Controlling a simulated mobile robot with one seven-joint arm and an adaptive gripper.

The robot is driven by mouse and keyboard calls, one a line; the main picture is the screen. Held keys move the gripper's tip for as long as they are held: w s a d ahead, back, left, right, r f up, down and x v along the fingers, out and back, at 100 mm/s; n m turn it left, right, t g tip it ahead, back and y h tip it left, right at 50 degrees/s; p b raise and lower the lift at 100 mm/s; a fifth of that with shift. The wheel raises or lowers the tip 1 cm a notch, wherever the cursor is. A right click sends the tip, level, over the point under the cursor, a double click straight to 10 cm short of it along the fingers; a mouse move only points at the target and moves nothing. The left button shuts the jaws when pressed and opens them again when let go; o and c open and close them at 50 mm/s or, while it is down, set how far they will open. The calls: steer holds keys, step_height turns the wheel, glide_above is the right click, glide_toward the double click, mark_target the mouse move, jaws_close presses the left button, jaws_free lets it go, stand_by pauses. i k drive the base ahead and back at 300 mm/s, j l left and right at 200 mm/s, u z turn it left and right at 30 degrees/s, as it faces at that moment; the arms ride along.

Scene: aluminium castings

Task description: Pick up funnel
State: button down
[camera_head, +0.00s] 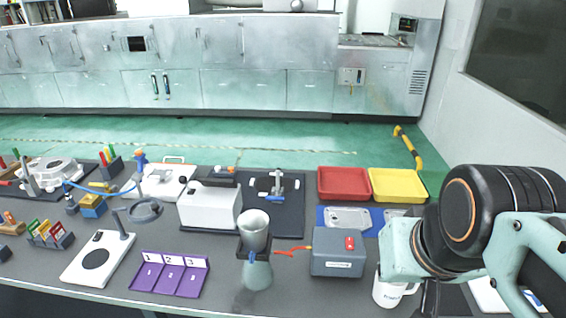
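A grey cup-shaped piece that looks like the funnel (254,230) stands upright near the front middle of the table. Its wide open mouth faces up, and a dark collar surrounds its lower part. Below it is a pale greenish, see-through cone-shaped body (257,275); I cannot tell how the two are joined. My arm comes in from the right edge, above the right part of the table and apart from the funnel. My gripper's fingers do not show.
A grey box (338,263) with a red switch stands right of the funnel, with red leads between. A white mug (388,293) is beside my arm.

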mark_target(256, 222)
steer(key=j+z, duration=0.15)
steer(key=j, duration=0.25)
steer(key=k+j+z, duration=0.2)
steer(key=j, duration=0.2)
steer(key=j+z, duration=0.15)
steer(key=j, duration=0.3)
steer(key=k+j+u, duration=0.3)
steer(key=i+l+z, duration=0.35)
steer(key=k+j, duration=0.05)
steer(key=j, duration=0.05)
